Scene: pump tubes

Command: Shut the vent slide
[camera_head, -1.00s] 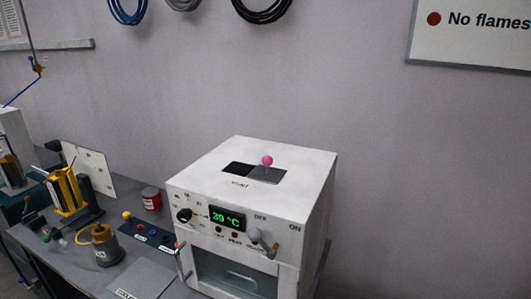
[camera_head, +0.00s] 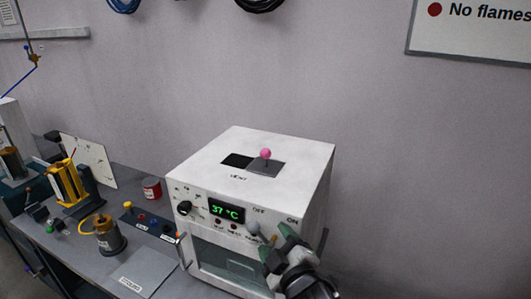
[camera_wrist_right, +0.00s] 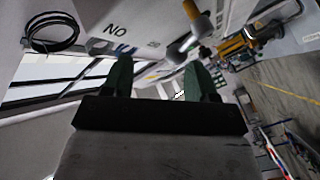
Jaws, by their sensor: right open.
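The vent slide (camera_head: 268,168) is a dark grey plate with a pink ball knob (camera_head: 265,153) on top of the white oven (camera_head: 205,150). A black opening (camera_head: 236,160) shows to the left of the plate, above the word VENT. My right gripper (camera_head: 272,246) is in front of the oven's upper right front, near the grey-knobbed lever, below and apart from the vent slide. It is open and empty, its two green fingers spread in the right wrist view (camera_wrist_right: 158,78). My left gripper is not in view.
The oven front has a display (camera_head: 226,211) reading 37 °C, a black dial (camera_head: 184,208), a lever with a grey knob (camera_head: 252,228) and a glass door. A cooling plate (camera_head: 143,272), a brass-coloured pot (camera_head: 106,238) and a red tin (camera_head: 151,189) stand left. The space above the oven is clear.

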